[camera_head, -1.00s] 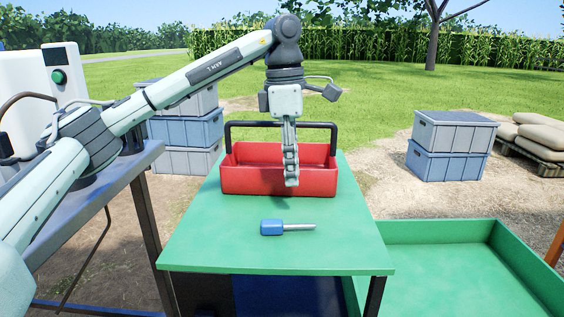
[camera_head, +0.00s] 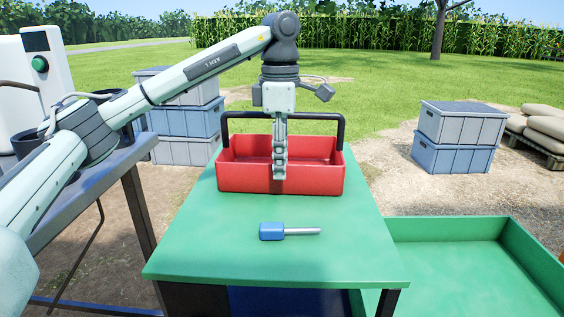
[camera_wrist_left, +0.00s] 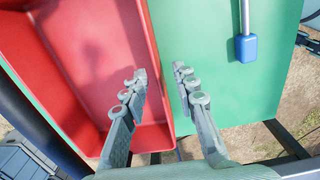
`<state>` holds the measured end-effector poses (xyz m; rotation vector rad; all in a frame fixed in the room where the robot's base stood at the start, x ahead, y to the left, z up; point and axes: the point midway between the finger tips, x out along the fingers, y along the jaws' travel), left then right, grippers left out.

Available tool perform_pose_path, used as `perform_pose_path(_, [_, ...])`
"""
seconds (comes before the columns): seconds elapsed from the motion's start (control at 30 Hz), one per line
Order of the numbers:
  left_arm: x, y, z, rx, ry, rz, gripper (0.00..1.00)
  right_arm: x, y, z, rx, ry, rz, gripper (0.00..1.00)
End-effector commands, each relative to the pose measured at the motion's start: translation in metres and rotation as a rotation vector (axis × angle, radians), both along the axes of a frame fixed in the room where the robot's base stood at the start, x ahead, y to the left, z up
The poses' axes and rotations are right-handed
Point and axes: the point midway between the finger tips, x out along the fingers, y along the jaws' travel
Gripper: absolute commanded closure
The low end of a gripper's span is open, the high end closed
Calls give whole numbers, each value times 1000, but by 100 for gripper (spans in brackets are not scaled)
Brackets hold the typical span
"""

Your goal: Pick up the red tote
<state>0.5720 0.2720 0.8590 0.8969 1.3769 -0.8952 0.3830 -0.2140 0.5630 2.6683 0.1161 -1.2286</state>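The red tote (camera_head: 240,176) is an open box with a black arched handle (camera_head: 341,132), standing upright on the far part of the green table. My left gripper (camera_head: 279,176) points down at the middle of the tote's near wall. In the left wrist view its fingers (camera_wrist_left: 161,73) are apart and empty. One finger shows over the inside of the red tote (camera_wrist_left: 95,45), the other over the green table, with the tote's wall between them in the picture. I cannot tell whether the fingertips reach below the rim. My right gripper is not in view.
A tool with a blue handle (camera_head: 271,231) and grey shaft lies on the green table (camera_head: 205,240) in front of the tote. A green tray (camera_head: 450,228) is at the lower right. Grey-blue crates (camera_head: 455,158) stand on the ground behind. A machine bench is at left.

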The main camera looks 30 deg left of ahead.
Motion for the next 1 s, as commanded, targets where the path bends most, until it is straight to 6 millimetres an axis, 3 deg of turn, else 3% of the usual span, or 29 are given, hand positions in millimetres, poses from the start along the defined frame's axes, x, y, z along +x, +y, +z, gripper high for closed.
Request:
perform_pose_path(0.2, [-1,3,-35,1,4,0,72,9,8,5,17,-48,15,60])
perform_pose_path(0.3, [-1,4,-42,1,1,1,72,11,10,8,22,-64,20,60])
perform_pose_path(0.5, [0,3,-42,1,1,1,73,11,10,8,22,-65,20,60])
perform_pose_path(0.73, [0,3,-41,1,1,0,100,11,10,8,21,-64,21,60])
perform_pose_path(1.0, [0,3,-41,1,1,0,100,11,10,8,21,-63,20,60])
